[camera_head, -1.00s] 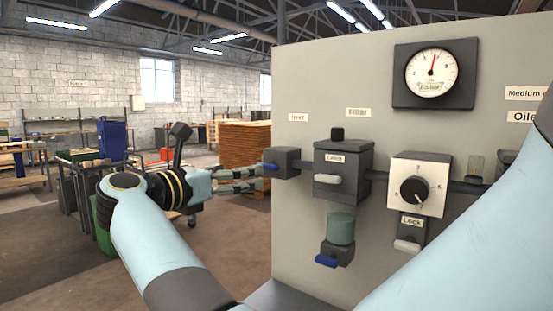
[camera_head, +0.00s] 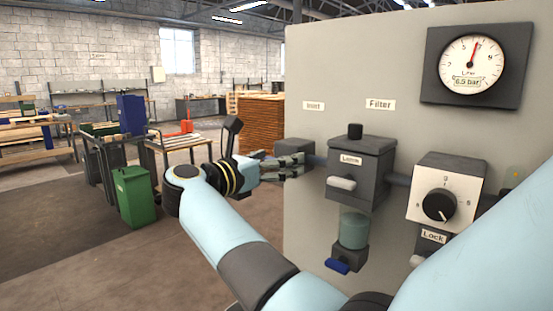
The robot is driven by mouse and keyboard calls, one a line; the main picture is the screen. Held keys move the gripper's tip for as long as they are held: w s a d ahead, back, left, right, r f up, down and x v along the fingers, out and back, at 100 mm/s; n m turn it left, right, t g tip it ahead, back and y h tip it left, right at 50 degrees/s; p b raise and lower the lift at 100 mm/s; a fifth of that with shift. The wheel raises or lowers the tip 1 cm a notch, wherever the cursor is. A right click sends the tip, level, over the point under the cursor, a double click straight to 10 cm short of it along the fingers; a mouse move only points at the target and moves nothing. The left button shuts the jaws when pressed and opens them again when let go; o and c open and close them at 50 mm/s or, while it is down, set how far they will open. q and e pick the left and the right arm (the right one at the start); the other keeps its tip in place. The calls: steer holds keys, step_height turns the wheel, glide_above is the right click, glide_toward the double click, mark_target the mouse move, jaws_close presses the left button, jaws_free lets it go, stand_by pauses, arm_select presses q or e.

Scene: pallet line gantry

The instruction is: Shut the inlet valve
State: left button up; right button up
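The inlet valve (camera_head: 294,147) is a dark grey block on the panel, below the label "Inlet" (camera_head: 313,106). Its blue handle is mostly hidden by my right gripper. My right gripper (camera_head: 298,167) is just in front of the valve, its fingers pointing right across the block's lower part. The two fingers look parallel with a gap between them, and I see nothing clearly held. Whether they touch the handle I cannot tell. My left gripper is not in view.
Right of the valve are the filter unit (camera_head: 360,165) with a bowl and blue drain lever (camera_head: 337,267), a regulator knob (camera_head: 438,206) and a gauge (camera_head: 471,63) reading 6.5 bar. My arm covers the lower right. A green bin (camera_head: 135,197) and open floor lie left.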

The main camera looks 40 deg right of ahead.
steer(key=c, duration=1.1)
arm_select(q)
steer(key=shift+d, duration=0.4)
arm_select(e)
steer(key=shift+o, duration=0.2)
